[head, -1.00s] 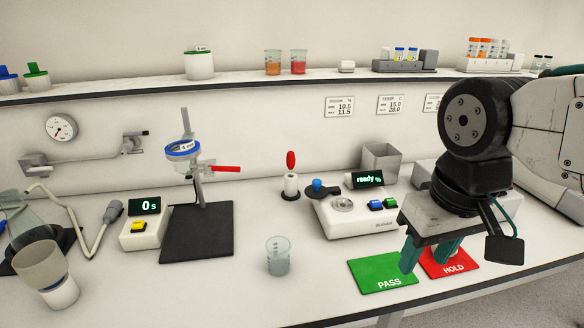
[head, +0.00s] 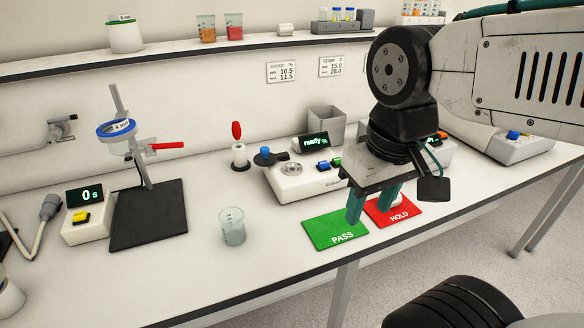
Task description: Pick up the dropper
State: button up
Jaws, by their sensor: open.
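The dropper (head: 236,131) shows as a red bulb standing upright in a small white holder (head: 239,156) with a dark base, on the bench left of the white instrument. Its lower part is hidden in the holder. My gripper (head: 371,206) points down with its two green fingers apart and nothing seen between them.
The white instrument (head: 305,187) with a "ready" display stands between the dropper and my gripper. A clear beaker (head: 232,228) stands in front of the dropper. A ring stand (head: 147,170) is to the left, a grey bin (head: 326,125) behind. A shelf (head: 170,47) runs above.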

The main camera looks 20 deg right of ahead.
aim_at(236, 129)
jog(key=z, duration=3.9)
jog(key=k, duration=1.45)
jog(key=u, duration=1.7)
